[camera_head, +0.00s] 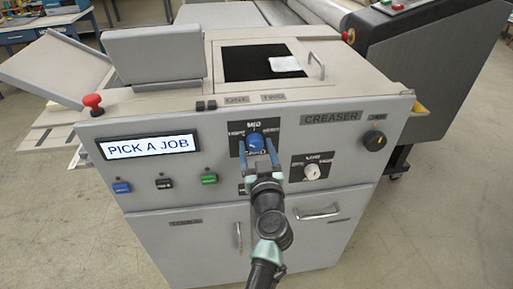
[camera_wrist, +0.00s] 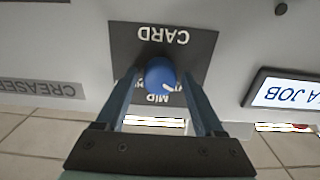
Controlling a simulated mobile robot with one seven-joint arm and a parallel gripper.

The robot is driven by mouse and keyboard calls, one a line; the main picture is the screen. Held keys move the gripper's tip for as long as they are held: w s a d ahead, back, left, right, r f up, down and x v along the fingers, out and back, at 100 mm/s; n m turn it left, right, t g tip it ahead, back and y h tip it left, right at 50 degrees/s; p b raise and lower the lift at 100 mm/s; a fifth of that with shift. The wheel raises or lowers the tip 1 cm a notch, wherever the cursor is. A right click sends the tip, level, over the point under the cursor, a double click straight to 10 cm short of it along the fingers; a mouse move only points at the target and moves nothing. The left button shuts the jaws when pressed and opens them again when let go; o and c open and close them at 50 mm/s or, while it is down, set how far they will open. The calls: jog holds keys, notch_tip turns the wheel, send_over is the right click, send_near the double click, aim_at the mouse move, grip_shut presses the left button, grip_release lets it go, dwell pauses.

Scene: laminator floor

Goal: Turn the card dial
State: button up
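The card dial is a round blue knob (camera_head: 254,142) on a black plate on the creaser's grey front panel. The plate reads MID in the head view. In the wrist view, upside down, the blue knob (camera_wrist: 159,74) has a white pointer mark, and its plate (camera_wrist: 205,45) reads CARD and MID. My gripper (camera_head: 257,147) reaches up to the knob from below. In the wrist view my gripper (camera_wrist: 160,76) has one finger on each side of the knob, with small gaps showing, so it looks open around it. Whether a fingertip touches is unclear.
A white dial (camera_head: 312,172) and a dark dial with an orange mark (camera_head: 374,141) sit to the right. A display (camera_head: 147,145) reads PICK A JOB. Blue, black and green buttons (camera_head: 209,178) are below it. A red mushroom button (camera_head: 93,101) stands at the top left.

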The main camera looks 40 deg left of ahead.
grip_shut()
jog(key=shift+m, duration=0.3)
jog(key=shift+f+m+b, duration=0.1)
jog(key=shift+m+b, duration=0.45)
jog(key=shift+m, duration=0.25)
jog(key=m+b, duration=0.1)
jog(key=m, duration=0.8)
jog(key=shift+m, duration=0.4)
jog(key=m+p, duration=0.1)
jog(key=m, duration=0.5)
jog(key=m+p, duration=0.1)
jog(key=m, duration=0.5)
jog(key=shift+p, duration=0.35)
